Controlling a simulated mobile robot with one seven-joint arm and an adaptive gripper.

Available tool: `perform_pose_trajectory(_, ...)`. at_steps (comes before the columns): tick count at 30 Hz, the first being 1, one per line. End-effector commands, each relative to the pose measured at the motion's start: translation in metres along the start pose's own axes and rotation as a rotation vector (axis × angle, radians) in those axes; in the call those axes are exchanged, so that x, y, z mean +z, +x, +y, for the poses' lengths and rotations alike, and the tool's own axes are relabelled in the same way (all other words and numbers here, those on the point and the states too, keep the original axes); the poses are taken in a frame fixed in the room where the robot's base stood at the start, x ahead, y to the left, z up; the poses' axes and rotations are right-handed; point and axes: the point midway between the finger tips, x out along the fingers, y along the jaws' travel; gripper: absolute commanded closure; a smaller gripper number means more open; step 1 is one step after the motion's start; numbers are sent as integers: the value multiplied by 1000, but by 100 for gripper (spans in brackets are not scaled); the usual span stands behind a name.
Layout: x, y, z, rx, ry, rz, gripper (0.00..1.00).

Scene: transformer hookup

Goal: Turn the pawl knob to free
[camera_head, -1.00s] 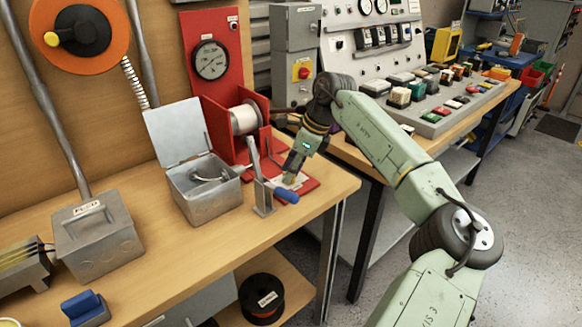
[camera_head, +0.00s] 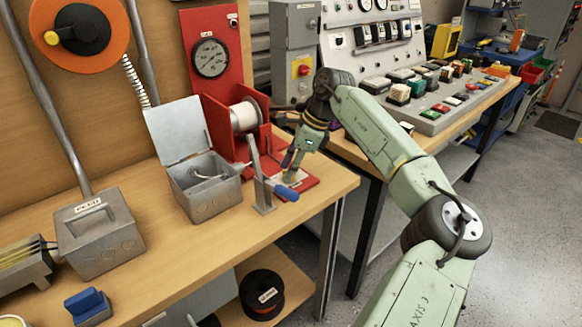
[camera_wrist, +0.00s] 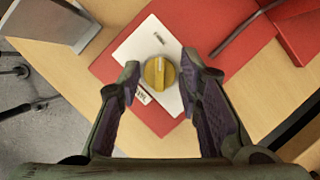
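The pawl knob is a round yellow knob (camera_wrist: 159,73) with a raised grip bar, on a white plate (camera_wrist: 143,50) fixed to a red base (camera_wrist: 110,65). In the wrist view it sits between and just beyond the tips of my gripper (camera_wrist: 160,74). The fingers are spread apart with a gap on each side of the knob, and they hold nothing. In the head view my gripper (camera_head: 290,170) points down over the red base (camera_head: 308,182), and the knob is hidden there. A small label (camera_wrist: 143,95) beside the knob is partly covered by the left finger.
A grey lever stand with a blue handle (camera_head: 286,193) is close to the left of my gripper. A red frame with a white spool (camera_head: 244,116) stands behind. An open grey metal box (camera_head: 205,195) is further left. The bench edge is close on the right.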

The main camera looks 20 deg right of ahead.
Motion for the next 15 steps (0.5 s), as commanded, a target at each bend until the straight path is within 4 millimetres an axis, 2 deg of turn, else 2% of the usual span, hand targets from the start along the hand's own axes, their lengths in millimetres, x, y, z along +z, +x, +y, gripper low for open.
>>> perform_pose_trajectory(5, 0, 0, 0, 0, 0, 0, 55)
perform_pose_trajectory(15, 0, 0, 0, 1, 1, 0, 55)
